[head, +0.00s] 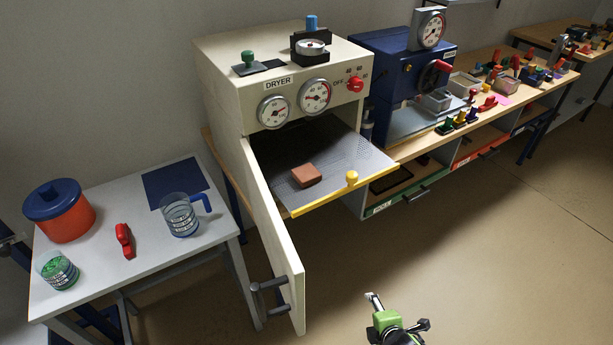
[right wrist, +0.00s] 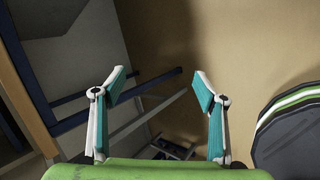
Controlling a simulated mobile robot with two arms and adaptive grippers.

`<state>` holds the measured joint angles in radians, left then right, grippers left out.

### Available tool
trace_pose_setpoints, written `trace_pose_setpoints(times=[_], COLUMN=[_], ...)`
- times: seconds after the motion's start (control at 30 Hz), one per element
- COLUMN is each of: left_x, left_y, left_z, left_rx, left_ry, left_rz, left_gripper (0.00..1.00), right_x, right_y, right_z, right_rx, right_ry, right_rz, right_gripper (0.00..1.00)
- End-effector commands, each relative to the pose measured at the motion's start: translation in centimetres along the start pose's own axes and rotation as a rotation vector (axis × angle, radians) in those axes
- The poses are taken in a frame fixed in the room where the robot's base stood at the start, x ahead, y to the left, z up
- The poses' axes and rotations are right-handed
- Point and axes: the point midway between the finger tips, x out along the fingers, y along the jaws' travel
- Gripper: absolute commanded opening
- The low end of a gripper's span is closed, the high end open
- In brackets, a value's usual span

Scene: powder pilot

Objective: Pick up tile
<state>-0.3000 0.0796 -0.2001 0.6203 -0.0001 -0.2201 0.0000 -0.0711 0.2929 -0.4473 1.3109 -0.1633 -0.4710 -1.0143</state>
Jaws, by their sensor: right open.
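A reddish-brown tile (head: 306,175) lies on the perforated tray (head: 345,155), which is pulled out of the dryer (head: 283,85) below its gauges. The tray has a yellow front edge with a yellow knob (head: 352,177). My right gripper (head: 375,302) is low at the bottom of the head view, in front of the dryer and well apart from the tile. In the right wrist view my right gripper (right wrist: 158,90) is open, with nothing between its teal finger pads. The tile does not show in that view. My left gripper is not in view.
The dryer's door (head: 270,220) stands open on the left of the tray. A white table (head: 95,255) at left bears an orange pot (head: 62,215), a jug (head: 180,218) and a red tool (head: 124,240). A blue press (head: 400,75) stands right of the dryer. The floor in front is clear.

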Motion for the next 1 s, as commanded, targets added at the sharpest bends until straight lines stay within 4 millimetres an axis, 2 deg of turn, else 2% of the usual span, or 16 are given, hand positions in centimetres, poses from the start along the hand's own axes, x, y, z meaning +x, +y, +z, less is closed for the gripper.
trace_pose_setpoints(times=[0.03, 0.1, 0.17, 0.2, 0.3, 0.4, 0.5, 0.6, 0.67, 0.77, 1.0], left_x=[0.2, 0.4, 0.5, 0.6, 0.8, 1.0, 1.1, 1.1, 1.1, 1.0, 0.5], left_y=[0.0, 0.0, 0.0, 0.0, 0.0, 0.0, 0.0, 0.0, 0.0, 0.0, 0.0], left_z=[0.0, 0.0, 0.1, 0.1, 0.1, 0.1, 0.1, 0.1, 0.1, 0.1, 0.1], left_rx=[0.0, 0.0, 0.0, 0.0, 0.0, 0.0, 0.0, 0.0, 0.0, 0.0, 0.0], left_ry=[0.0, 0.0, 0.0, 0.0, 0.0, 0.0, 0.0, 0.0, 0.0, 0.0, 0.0], left_rz=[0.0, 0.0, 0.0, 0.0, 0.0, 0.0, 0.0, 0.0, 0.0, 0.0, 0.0], left_gripper=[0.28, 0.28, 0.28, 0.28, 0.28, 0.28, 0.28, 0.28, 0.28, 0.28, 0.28], right_x=[-0.9, -2.8, -5.0, -6.7, -11.5, -16.2, -19.9, -22.4, -23.2, -23.2, -20.1], right_y=[5.0, 10.9, 15.6, 18.5, 24.5, 28.6, 31.0, 32.3, 32.7, 33.3, 35.8], right_z=[-0.8, -2.0, -3.3, -4.3, -6.6, -8.7, -10.2, -11.0, -11.3, -11.6, -12.5], right_rx=[-0.157, -0.387, -0.582, -0.709, -1.009, -1.254, -1.427, -1.534, -1.569, -1.592, -1.588], right_ry=[0.007, -0.001, -0.021, -0.04, -0.112, -0.198, -0.275, -0.331, -0.35, -0.363, -0.363], right_rz=[0.078, 0.176, 0.259, 0.315, 0.444, 0.547, 0.619, 0.66, 0.674, 0.681, 0.68], right_gripper=[0.66, 0.66, 0.66, 0.66, 0.66, 0.66, 0.66, 0.66, 0.66, 0.66, 0.66])
